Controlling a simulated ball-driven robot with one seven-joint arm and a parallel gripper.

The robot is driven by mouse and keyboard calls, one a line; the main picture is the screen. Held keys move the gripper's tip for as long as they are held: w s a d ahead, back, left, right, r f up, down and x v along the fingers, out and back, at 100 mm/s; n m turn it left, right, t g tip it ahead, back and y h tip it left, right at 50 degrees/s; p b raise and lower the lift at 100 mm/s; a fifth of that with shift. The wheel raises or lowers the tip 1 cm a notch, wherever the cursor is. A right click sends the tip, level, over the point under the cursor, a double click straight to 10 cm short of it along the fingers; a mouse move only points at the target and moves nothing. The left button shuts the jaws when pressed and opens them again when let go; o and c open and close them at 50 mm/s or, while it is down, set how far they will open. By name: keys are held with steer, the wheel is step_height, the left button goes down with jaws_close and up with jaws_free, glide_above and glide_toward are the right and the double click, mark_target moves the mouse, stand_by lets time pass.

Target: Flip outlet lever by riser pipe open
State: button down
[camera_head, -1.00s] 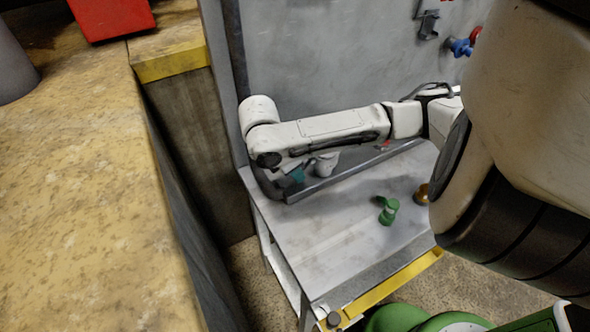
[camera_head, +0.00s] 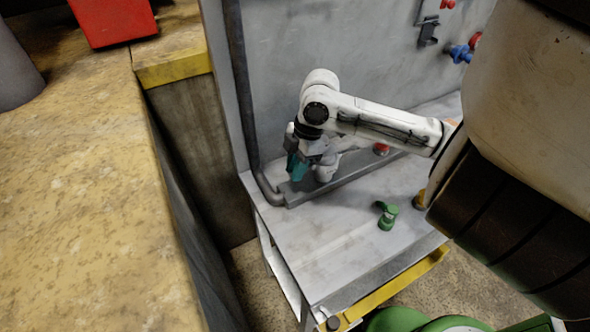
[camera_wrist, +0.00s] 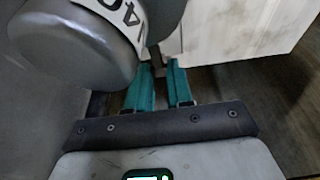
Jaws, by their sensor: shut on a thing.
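The riser pipe (camera_head: 238,85) is a dark vertical pipe at the left edge of the grey wall panel; it bends at the bench top. My gripper (camera_head: 295,174), with teal fingers, is low beside the bend, pointing down. In the wrist view my gripper (camera_wrist: 160,70) has its fingers close together around a narrow dark piece, which I take for the outlet lever; it is mostly hidden. A grey rounded body with a white marked band (camera_wrist: 75,45) fills the upper left of the wrist view, close to the fingers.
On the grey bench (camera_head: 330,245) stand a green fitting (camera_head: 388,216) and a red-topped fitting (camera_head: 381,150). A blue valve (camera_head: 460,52) and black bracket (camera_head: 428,30) are on the wall. A yellow-edged concrete ledge (camera_head: 80,220) bounds the left.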

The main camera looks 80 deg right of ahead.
steer(key=shift+s+d+r+t+y, duration=0.1)
steer(key=shift+r+t+y, duration=0.2)
steer(key=shift+t+y, duration=0.25)
steer(key=c, duration=1)
jaws_free()
steer(key=shift+r, duration=0.1)
steer(key=b+v, duration=0.1)
steer(key=v, duration=0.9)
steer(key=shift+s+r, duration=0.25)
steer(key=shift+d, duration=0.2)
